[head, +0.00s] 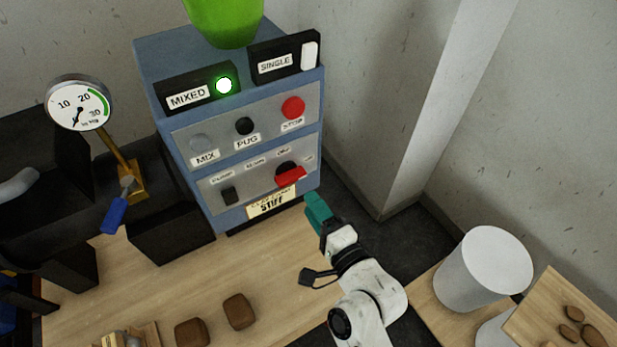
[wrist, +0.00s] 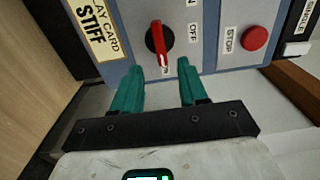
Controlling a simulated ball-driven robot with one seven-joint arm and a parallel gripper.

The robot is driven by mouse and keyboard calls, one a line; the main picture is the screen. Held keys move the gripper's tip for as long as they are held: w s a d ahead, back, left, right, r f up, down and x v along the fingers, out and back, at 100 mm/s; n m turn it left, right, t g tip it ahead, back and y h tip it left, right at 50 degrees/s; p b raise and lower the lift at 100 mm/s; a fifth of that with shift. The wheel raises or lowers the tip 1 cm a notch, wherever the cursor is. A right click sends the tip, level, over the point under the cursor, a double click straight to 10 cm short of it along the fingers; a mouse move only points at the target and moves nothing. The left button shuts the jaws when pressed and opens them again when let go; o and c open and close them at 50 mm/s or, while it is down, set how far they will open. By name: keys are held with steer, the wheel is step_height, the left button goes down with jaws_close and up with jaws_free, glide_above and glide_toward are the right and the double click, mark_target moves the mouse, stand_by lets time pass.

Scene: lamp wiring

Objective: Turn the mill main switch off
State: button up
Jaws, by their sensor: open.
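The main switch is a red lever (head: 290,177) on a round black base, low on the right of the blue control cabinet (head: 228,160). In the wrist view the red lever (wrist: 157,42) points down the picture, which is the panel's right, toward a small, partly hidden label. An OFF label (wrist: 194,47) sits above the switch on the panel. My gripper (head: 316,208) has teal fingers and is just below and right of the lever in the head view. In the wrist view my gripper (wrist: 161,67) is open and empty, its fingers either side of the lever's line, with the lever beyond the tips.
A red STOP button (head: 293,107) and a black PUG knob (head: 244,126) sit above the switch. A black PUMP switch (head: 230,195) is to its left. A STIFF clay card (head: 271,203) is below. A white cylinder (head: 483,269) stands at right.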

mark_target(294, 181)
steer(key=x, duration=0.8)
steer(key=shift+w+a, duration=0.1)
steer(key=shift+a, duration=0.15)
jaws_close()
